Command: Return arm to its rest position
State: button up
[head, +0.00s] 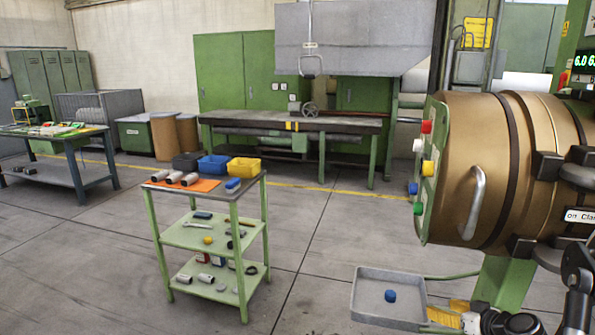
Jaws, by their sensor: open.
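My gripper (578,290) shows only in part as a dark jointed shape at the lower right edge of the head view, and the frame cuts off the rest. Its jaws look apart, and I see nothing held in them. It is in front of the lower right of the large brown extruder drum (462,150). The drum's green end plate carries red, white, yellow, blue and green knobs. A grey tray (372,300) is below the drum, left of the gripper and apart from it. A small blue piece (390,296) lies in the tray.
A green three-level cart (242,205) stands left of centre, with grey cylinders, an orange mat and black, blue and yellow bins on top. A workbench (75,143) is at the far left. A long machine (340,124) stands at the back. The floor between cart and drum is clear.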

jog(key=s+a+r+m+g, duration=0.1)
jog(key=s+a+r+g, duration=0.1)
jog(key=s+a+r, duration=0.4)
jog(key=s+a+r+g, duration=0.1)
jog(key=s+a+r, duration=0.1)
jog(key=a+r, duration=0.65)
jog(key=s+a+r+m+h, duration=0.1)
jog(key=s+a, duration=0.3)
jog(key=s, duration=0.6)
jog(key=s+a+r+m+g+h, duration=0.1)
jog(key=s+a, duration=0.3)
jog(key=s, duration=0.6)
jog(key=shift+r+h, duration=0.45)
jog(key=shift+h, duration=0.25)
jog(key=shift+s, duration=0.1)
